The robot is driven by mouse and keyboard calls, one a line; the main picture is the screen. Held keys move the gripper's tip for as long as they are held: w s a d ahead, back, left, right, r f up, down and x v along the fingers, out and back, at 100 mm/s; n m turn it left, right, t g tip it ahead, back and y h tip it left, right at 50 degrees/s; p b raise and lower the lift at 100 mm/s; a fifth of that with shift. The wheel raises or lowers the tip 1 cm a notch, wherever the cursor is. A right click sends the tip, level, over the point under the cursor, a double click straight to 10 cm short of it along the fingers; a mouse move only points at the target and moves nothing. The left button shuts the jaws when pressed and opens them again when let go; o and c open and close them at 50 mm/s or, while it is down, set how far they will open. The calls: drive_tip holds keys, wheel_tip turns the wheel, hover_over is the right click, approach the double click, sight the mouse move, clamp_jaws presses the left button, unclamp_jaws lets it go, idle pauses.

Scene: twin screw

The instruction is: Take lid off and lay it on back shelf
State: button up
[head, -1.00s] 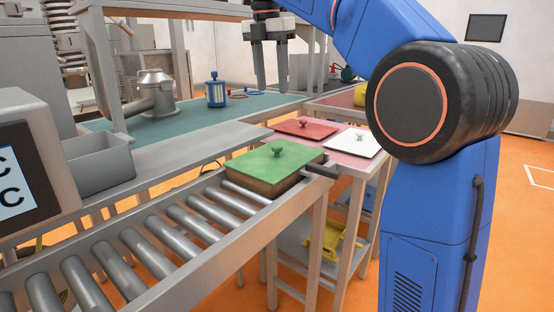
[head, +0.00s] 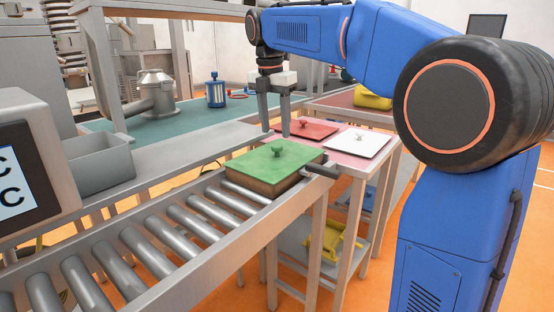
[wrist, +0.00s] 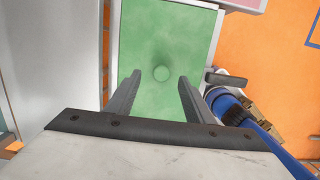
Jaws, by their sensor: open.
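My gripper (head: 275,130) is open and empty, pointing down above and behind the lid. The fingers do not touch the knob. I cannot tell for sure which surface is the back shelf.
A red lid (head: 305,130) and a white lid (head: 359,143) lie on the small table behind the box. A blue-and-white canister (head: 215,93) and a metal jug (head: 157,92) stand on the green-topped bench. The conveyor rollers (head: 180,220) in front are bare.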

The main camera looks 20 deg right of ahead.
sight(277, 145)
drive_tip(key=f, duration=0.3)
drive_tip(key=shift+s+d+f, duration=0.1)
drive_tip(key=shift+s+f, duration=0.1)
drive_tip(key=shift+f, duration=0.05)
drive_tip(key=shift+w+f, duration=0.1)
drive_tip(key=shift+f, duration=0.6)
clamp_jaws()
